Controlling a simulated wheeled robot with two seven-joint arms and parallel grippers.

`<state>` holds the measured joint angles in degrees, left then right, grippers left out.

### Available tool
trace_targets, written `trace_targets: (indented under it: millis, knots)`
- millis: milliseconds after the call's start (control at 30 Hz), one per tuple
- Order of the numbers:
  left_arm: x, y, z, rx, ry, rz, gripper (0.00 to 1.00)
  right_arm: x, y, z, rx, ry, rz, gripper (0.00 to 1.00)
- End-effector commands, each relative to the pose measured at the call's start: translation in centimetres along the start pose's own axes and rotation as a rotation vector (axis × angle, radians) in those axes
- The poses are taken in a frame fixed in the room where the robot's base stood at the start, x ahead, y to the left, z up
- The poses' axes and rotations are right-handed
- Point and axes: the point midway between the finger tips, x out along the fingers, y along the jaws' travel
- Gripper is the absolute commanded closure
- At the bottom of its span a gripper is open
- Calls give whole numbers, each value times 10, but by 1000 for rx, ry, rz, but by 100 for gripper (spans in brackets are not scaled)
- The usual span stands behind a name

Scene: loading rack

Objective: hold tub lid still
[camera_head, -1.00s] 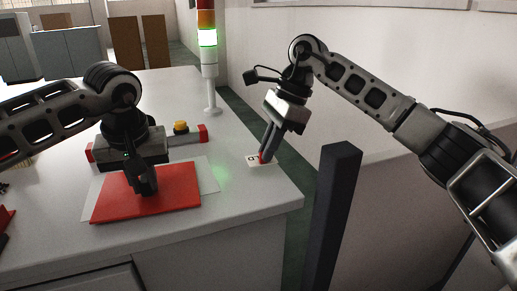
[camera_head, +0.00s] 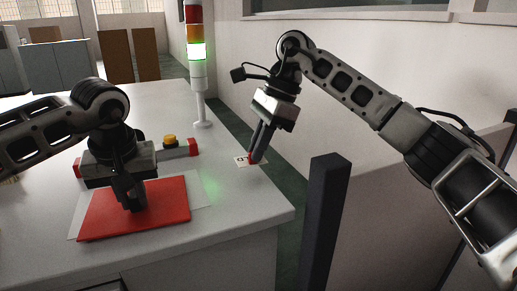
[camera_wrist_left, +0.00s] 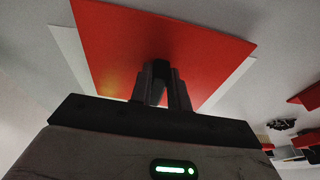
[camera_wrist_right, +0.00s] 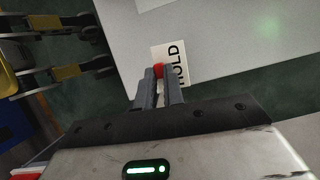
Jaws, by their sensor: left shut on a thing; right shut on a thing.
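A flat red panel (camera_head: 165,204), which looks like the tub lid, lies on a pale sheet (camera_head: 204,194) on the grey table. My left gripper (camera_head: 133,207) points down onto it, its fingers shut on a part hidden between them. The left wrist view shows the red panel (camera_wrist_left: 200,45) beyond the close-set fingers (camera_wrist_left: 162,88). My right gripper (camera_head: 253,158) is tilted down at the table's right edge, shut on a small red piece (camera_wrist_right: 159,70). That piece is at a white card (camera_wrist_right: 170,52) lettered "HOLD".
A signal tower (camera_head: 197,55) with its green lamp lit stands behind. A yellow button (camera_head: 170,140) on a red-ended bar sits behind my left gripper. A dark post (camera_head: 326,220) stands right of the table. Table between my grippers is clear.

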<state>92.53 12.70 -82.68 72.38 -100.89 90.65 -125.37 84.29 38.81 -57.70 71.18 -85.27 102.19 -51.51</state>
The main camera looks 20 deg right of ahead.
Motion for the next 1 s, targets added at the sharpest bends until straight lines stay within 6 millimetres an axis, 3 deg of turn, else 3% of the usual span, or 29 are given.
trace_targets:
  millis: [433,967,1000]
  knots:
    - [0,0,0,0,0,0,100,-12,0,5,0,0,0,100]
    - [0,0,0,0,0,0,100,-13,0,5,0,0,0,100]
    - [0,0,0,0,0,0,77,-13,0,5,0,0,0,100]
